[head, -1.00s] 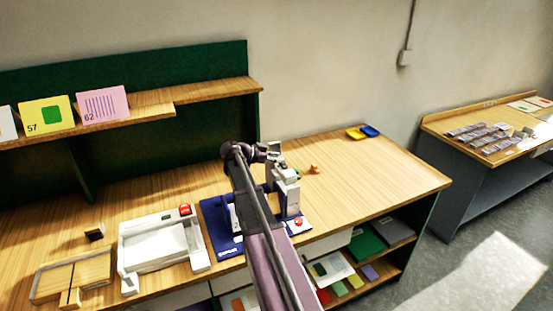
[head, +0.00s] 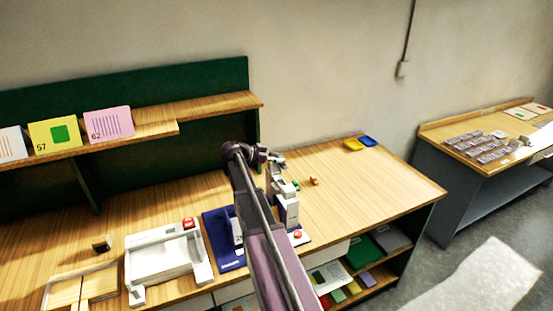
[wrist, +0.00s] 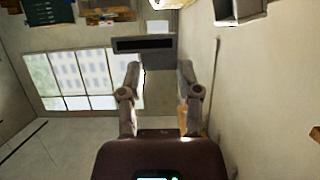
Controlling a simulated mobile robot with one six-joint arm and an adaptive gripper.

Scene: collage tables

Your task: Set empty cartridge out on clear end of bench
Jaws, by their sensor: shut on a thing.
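In the wrist view my gripper (wrist: 160,70) has its two fingers up against a dark grey block with a black slot (wrist: 145,46), which looks like the cartridge. The fingers are shut on it. It is held away from any surface that I can make out. In the head view my arm reaches over the wooden bench (head: 370,190), its wrist beside a white and grey upright device on a blue base (head: 288,205). Fingers and cartridge are not clear there. The bench's right end is mostly bare.
A small orange item (head: 314,181) lies right of the device. A white machine with a red button (head: 165,260) stands left. A shelf with cards (head: 108,124) is behind. A second table (head: 495,150) stands right.

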